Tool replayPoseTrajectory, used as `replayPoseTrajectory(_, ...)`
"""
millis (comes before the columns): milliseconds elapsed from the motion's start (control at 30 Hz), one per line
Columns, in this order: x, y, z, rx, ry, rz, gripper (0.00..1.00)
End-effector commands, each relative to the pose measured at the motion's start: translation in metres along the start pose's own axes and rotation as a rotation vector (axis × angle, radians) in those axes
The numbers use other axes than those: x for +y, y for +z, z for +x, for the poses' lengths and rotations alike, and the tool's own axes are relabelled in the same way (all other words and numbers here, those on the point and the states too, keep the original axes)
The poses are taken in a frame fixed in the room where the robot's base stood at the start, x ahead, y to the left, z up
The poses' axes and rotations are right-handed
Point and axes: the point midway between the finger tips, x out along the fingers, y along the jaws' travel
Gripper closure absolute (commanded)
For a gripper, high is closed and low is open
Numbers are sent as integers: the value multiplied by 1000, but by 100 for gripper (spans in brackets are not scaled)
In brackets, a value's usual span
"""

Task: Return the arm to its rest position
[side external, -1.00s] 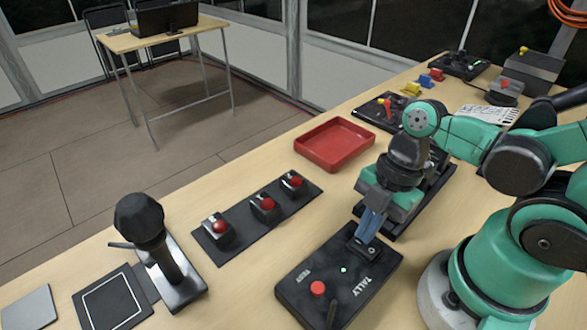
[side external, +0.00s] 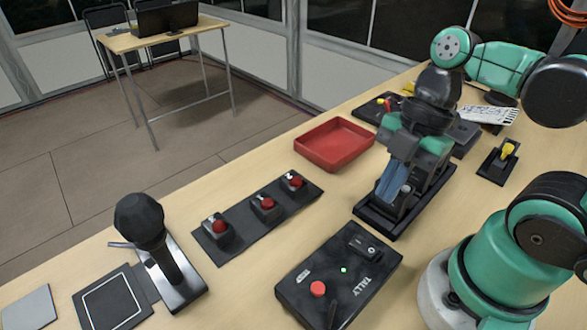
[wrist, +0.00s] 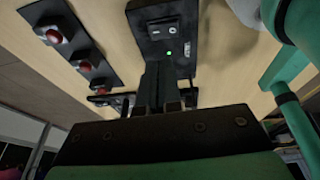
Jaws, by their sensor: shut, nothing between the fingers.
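My gripper (side external: 392,187) is shut and empty. In the side external view it points down, in front of a black panel (side external: 378,212) whose top it partly hides. In the wrist view the closed fingers (wrist: 158,88) show in the middle, below the black TALLY box (wrist: 166,35). In the side external view the TALLY box (side external: 322,285) lies apart from the fingers, nearer the camera. It has a black rocker switch, a green light, a red button and a lever.
A red tray (side external: 334,163) stands left of my gripper. A small yellow switch (side external: 508,150) stands to the right. Bare wood (side external: 290,170) shows around the tray.

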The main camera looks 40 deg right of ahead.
Motion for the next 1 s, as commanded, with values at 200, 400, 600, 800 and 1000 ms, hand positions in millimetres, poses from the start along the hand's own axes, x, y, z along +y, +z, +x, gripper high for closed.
replayPoseTrajectory(200, 0, 0, -3, 0, 0, -1, 100)
replayPoseTrajectory(400, 0, 0, -3, -1, 0, 2, 100)
replayPoseTrajectory(600, 14, 6, 0, -44, 78, 213, 100)
replayPoseTrajectory(800, 52, 16, -1, -51, 327, 747, 100)
replayPoseTrajectory(1000, 85, 19, -8, 92, 556, 1196, 100)
